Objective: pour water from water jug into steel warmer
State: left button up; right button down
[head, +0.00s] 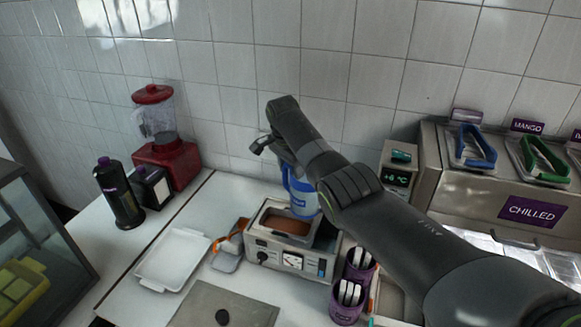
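The steel warmer (288,262) sits on the white counter at the middle, with knobs and a small dial on its front. Its open top shows a brown surface inside. The blue water jug (301,191) shows just above the warmer's back right part, partly behind my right arm. My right gripper (284,155) is at the jug's upper end, at the end of the arm that comes in from the right. Its fingertips are mostly hidden, so its grip on the jug is unclear. No water stream is visible. My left gripper is not in view.
A white tray (172,259) and a grey board (222,307) lie left and in front of the warmer. Purple cups (345,309) with white-handled items stand at its front right. A chilled topping unit (470,205) is at right. A red blender (165,160) and dark bottle (119,195) stand at left.

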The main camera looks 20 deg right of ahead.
jog(key=shift+r+p, duration=0.35)
jog(key=shift+r, duration=0.05)
jog(key=shift+d+t+p, duration=0.2)
jog(key=shift+t+p, duration=0.3)
jog(key=shift+p, duration=0.55)
jog(key=shift+s+f, duration=0.1)
jog(key=shift+f, duration=0.1)
jog(key=shift+s+r+t+y+p, duration=0.1)
jog(key=shift+s+t+y+p, duration=0.15)
jog(key=shift+t+y+p, duration=0.35)
jog(key=shift+d, duration=0.1)
jog(key=shift+t, duration=0.5)
jog(key=shift+s, duration=0.15)
jog(key=shift+s+d+r+t+y, duration=0.2)
jog(key=shift+t+y, duration=0.1)
jog(key=shift+t, duration=0.1)
